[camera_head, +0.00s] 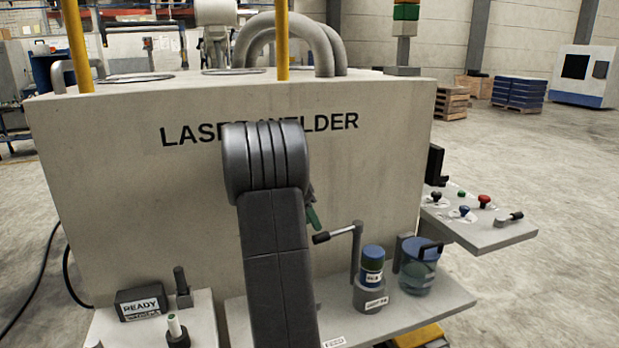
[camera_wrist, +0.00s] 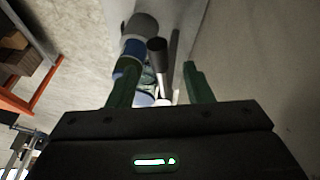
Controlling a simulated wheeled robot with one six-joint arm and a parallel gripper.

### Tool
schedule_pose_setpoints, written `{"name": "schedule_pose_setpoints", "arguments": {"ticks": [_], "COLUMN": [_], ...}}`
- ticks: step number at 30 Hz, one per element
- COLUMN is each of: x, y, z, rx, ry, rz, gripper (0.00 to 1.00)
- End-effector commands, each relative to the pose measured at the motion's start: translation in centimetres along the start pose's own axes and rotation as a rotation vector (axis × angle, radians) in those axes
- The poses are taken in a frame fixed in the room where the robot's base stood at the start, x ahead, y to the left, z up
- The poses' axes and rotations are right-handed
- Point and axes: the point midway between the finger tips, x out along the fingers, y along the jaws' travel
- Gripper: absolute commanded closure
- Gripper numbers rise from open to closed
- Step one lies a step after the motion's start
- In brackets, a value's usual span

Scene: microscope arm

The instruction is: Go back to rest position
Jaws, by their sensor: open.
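My gripper (camera_wrist: 160,78) shows in the wrist view with its two green fingers apart, open and holding nothing that I can see. In the head view my own dark arm hides most of it, and a green finger (camera_head: 313,217) shows just right of the arm, in front of the welder. A crank lever (camera_head: 342,231) with a black grip is just below that finger. In the wrist view a dark-ended rod (camera_wrist: 157,50) appears between and beyond the fingers; I cannot tell whether they touch it.
The large laser welder (camera_head: 120,170) stands close ahead. A READY box (camera_head: 141,304) sits at left. A control panel (camera_head: 500,233) juts out right. Open floor (camera_head: 560,150) lies farther right.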

Motion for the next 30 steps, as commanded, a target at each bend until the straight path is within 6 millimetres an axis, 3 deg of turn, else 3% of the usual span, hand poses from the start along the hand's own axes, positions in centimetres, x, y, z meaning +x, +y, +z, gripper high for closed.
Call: {"name": "schedule_pose_setpoints", "arguments": {"ticks": [8, 15, 30], "x": [5.2, 5.2, 5.0], "y": [0.1, 1.4, 1.7], "z": [0.0, 0.1, 0.1], "rx": [-0.001, -0.083, -0.101], "ry": [-0.001, 0.018, 0.021], "rz": [0.004, -0.035, -0.041], "gripper": [0.54, 0.54, 0.54]}}
